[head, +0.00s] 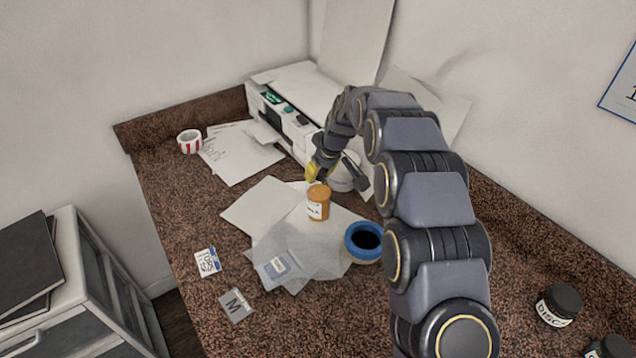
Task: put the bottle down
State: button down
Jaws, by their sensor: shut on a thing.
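The orange bottle (318,207) with a white label is near the middle of the head view, upright, over the loose papers. My gripper (318,174), dark with a yellow fingertip, comes from behind and above and is shut on the bottle near its top. The arm and fingers hide part of the grip. I cannot tell whether the bottle's base touches the paper below it.
Papers (255,212) lie under and around the bottle. A blue-rimmed round container (350,248) stands close at its right front. A white printer-like machine (285,115) is behind. A red-and-white roll (189,141) and cards (207,262) are at left.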

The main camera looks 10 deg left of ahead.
jog(key=shift+w+a+f, duration=0.3)
jog(key=shift+w+f, duration=0.55)
jog(key=shift+f, duration=1.6)
jog(key=shift+f, duration=0.2)
jog(key=c, duration=0.9)
grip_release()
jog(key=shift+r, duration=0.15)
